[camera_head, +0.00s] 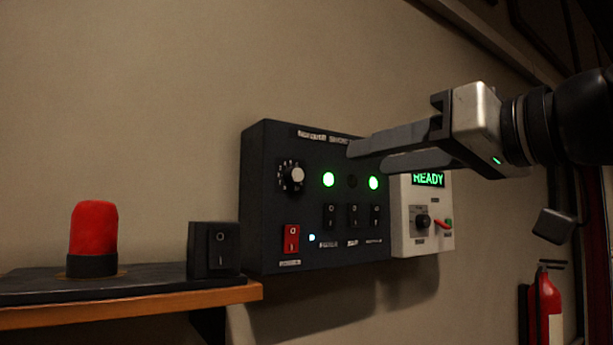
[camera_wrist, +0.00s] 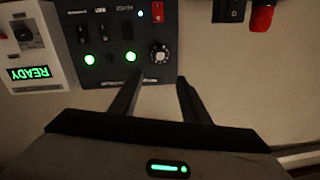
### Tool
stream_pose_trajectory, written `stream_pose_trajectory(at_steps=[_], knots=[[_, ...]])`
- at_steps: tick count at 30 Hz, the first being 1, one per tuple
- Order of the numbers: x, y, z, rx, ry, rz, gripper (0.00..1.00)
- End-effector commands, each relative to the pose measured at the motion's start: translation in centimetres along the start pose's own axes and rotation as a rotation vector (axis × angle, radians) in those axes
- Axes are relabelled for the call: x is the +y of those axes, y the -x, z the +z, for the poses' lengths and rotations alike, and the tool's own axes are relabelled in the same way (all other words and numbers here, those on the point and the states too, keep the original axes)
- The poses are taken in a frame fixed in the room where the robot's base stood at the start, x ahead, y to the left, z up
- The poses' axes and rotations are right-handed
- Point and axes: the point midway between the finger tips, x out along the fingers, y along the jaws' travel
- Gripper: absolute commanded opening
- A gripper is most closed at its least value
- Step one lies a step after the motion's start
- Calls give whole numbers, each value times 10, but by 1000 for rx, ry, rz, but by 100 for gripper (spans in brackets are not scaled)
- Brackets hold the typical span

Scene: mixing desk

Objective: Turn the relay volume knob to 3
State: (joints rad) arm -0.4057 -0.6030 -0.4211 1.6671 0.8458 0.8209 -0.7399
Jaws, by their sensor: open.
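A round knob (camera_head: 291,176) with a ring of white number marks sits at the upper left of a black wall panel (camera_head: 268,220). It also shows in the wrist view (camera_wrist: 160,53), where the panel appears upside down. The numbers and the panel's labels are too small to read, and I cannot tell the knob's setting. My gripper (camera_head: 367,156) is open and empty, to the right of the knob in the head view, in front of the panel's upper right. In the wrist view my fingertips (camera_wrist: 160,78) lie apart, just below the knob, not around it.
The panel bears green lights (camera_head: 328,180), several black switches (camera_head: 353,215) and a red switch (camera_head: 292,239). A white box (camera_head: 404,240) with a READY display and a black knob (camera_head: 423,221) adjoins it.

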Motion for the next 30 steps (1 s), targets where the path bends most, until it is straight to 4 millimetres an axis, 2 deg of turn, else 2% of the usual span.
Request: stream_pose_trajectory(at_steps=[5,21,27,30], knots=[[-1,-23,0,-4,-2,-2,43],[-1,-138,0,-6,-3,-2,43],[0,-164,1,-4,-2,0,43],[0,-170,1,-2,-2,0,43]])
